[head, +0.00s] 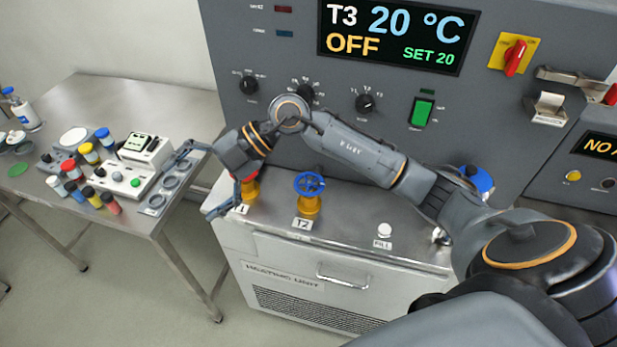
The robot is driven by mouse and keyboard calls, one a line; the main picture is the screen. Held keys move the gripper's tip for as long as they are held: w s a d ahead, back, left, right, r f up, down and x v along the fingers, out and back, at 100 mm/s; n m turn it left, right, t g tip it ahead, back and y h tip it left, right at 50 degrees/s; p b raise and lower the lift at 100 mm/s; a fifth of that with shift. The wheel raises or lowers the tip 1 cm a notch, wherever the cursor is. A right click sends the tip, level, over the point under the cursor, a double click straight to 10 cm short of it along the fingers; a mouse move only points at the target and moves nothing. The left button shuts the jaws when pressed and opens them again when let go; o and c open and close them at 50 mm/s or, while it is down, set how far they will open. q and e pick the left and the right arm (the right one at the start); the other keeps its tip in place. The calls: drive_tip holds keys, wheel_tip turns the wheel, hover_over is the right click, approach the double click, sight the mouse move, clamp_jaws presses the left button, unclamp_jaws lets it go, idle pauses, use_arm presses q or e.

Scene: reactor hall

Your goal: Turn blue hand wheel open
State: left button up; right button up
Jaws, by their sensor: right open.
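The blue hand wheel (309,184) sits on a yellow valve body above the T2 label, on top of the heating unit (340,228). It is upright and fully visible. My right gripper (190,187) is to the left of the wheel, apart from it, with its fingers spread open and nothing between them. A second yellow valve (250,190) with a red part stands left of the blue wheel, partly hidden by my right gripper. My left gripper is not in view.
A steel table (97,100) at the left holds several coloured-cap bottles and small devices. The control panel (300,55) rises behind the valves, its display reading T3 20 °C OFF. A blue rounded object (480,178) is partly hidden behind my right arm. The FILL fitting (384,230) is right of the wheel.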

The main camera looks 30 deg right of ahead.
drive_tip(key=w+d+f+m+h, duration=0.1)
drive_tip(key=d+f+h, duration=0.15)
drive_tip(key=d, duration=0.25)
drive_tip(key=w+d+f+m+h, duration=0.1)
drive_tip(key=d+h, duration=0.3)
drive_tip(key=d, duration=0.2)
drive_tip(key=m+g+h, duration=0.2)
drive_tip(key=m+h, duration=0.2)
drive_tip(key=h, duration=0.2)
approach(309, 182)
wheel_tip(309, 182, down, 7)
drive_tip(key=p, duration=0.5)
drive_tip(key=shift+f, duration=0.75)
drive_tip(key=c, duration=1.2)
